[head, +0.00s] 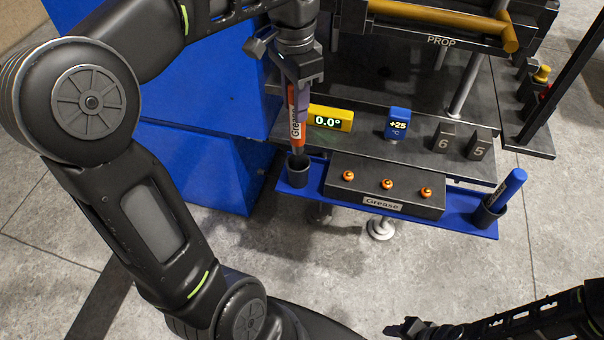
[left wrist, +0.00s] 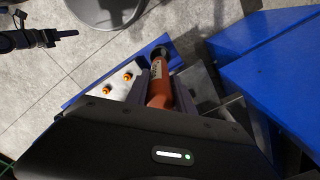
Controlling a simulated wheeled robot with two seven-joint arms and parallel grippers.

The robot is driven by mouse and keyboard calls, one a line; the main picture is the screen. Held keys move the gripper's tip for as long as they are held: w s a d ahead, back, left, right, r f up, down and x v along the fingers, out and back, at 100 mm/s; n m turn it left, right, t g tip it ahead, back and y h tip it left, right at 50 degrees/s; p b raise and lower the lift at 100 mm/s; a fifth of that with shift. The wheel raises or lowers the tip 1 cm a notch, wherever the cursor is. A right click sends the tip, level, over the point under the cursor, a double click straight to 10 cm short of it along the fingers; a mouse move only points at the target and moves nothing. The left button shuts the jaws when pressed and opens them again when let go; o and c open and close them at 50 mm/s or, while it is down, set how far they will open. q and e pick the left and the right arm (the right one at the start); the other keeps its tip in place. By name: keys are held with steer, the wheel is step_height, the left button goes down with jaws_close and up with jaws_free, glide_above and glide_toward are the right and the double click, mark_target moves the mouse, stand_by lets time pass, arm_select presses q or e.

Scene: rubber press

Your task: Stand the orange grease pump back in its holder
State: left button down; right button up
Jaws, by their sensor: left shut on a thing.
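The orange grease pump (head: 294,128) with a white "Grease" label hangs upright, nozzle down, in my left gripper (head: 300,88), which is shut on it. Its dark nozzle is at the mouth of the black cup holder (head: 297,177) at the left end of the blue tray. I cannot tell how far the tip is inside. In the left wrist view the pump (left wrist: 160,92) lies between the fingers, pointing at the round holder (left wrist: 161,54). My right gripper (head: 405,328) is at the bottom right, away from the tray; its jaws are too small to read.
The blue tray (head: 465,222) carries a grease block (head: 345,200) with several orange nipples. A blue pump (head: 506,188) stands in the right cup (head: 487,216). A yellow gauge (head: 331,119) and blue thermometer (head: 397,123) sit on the press ledge just behind. A blue cabinet (head: 205,165) is close on the left.

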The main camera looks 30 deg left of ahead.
mark_target(297, 138)
arm_select(q)
step_height(297, 138, down, 4)
steer(key=b, duration=0.2)
steer(key=shift+w+r+b, duration=0.1)
steer(key=shift+r+b, duration=0.05)
steer(key=shift+b, duration=0.25)
step_height(297, 138, down, 2)
steer(key=shift+f+p, duration=0.1)
steer(key=shift+p, duration=0.5)
steer(key=shift+f, duration=0.25)
steer(key=shift+f, duration=1.9)
